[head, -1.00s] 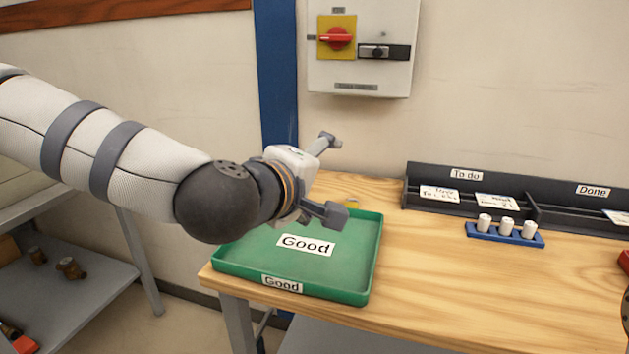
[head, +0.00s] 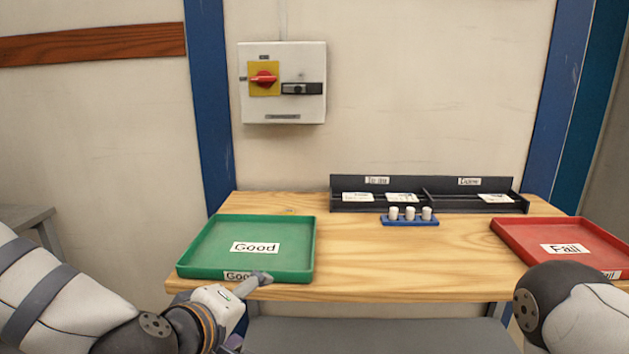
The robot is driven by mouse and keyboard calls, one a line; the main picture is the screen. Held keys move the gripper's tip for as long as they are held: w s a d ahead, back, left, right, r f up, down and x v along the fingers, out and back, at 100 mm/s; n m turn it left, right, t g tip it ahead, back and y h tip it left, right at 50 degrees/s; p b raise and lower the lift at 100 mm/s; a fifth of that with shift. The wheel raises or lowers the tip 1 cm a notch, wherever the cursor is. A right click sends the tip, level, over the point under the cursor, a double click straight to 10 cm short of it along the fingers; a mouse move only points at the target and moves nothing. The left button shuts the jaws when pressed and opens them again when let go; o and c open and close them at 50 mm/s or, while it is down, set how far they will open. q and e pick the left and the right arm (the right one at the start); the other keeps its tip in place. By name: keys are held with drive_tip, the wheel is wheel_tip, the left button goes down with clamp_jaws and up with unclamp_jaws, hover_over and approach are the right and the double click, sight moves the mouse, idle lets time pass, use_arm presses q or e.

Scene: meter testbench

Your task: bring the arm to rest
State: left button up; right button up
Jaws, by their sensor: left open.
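My left arm comes in from the lower left. Its gripper (head: 249,313) is open and empty, low in front of the green Good tray (head: 297,264) and the table's front edge. One finger overlaps the tray's front wall in the picture; I cannot tell whether it touches. The other finger is at the bottom edge of the view. A link of my right arm shows at the lower right, in front of the red Fail tray (head: 598,243). My right gripper is out of view.
The wooden table (head: 400,265) is clear between the trays. At its back stand a dark To do and Done card rack (head: 425,206) and a blue holder (head: 410,222) with three white cylinders. A switch box (head: 283,105) hangs on the wall. A grey shelf (head: 28,216) is at far left.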

use_arm(q)
drive_tip(key=s+a+f+m+g, duration=0.1)
drive_tip(key=s+f+m+g, duration=0.15)
drive_tip(key=s+f, duration=0.55)
drive_tip(key=s+a+f+m+g, duration=0.1)
drive_tip(key=s+f+m+g, duration=0.15)
drive_tip(key=s+f, duration=0.6)
drive_tip(key=s+a+f+m+g+y, duration=0.1)
drive_tip(key=s+a+f+g, duration=0.3)
drive_tip(key=s, duration=0.6)
drive_tip(key=s+a+f+m+g+y, duration=0.1)
drive_tip(key=s+a+f+m+g, duration=0.2)
drive_tip(key=s+f, duration=0.4)
drive_tip(key=s+a+g, duration=0.1)
drive_tip(key=s+a, duration=0.1)
drive_tip(key=s, duration=0.1)
drive_tip(key=shift+s+a+m+y, duration=0.2)
drive_tip(key=shift+a+m+y, duration=0.05)
drive_tip(key=shift+m+y, duration=0.15)
use_arm(e)
drive_tip(key=shift+w, duration=0.3)
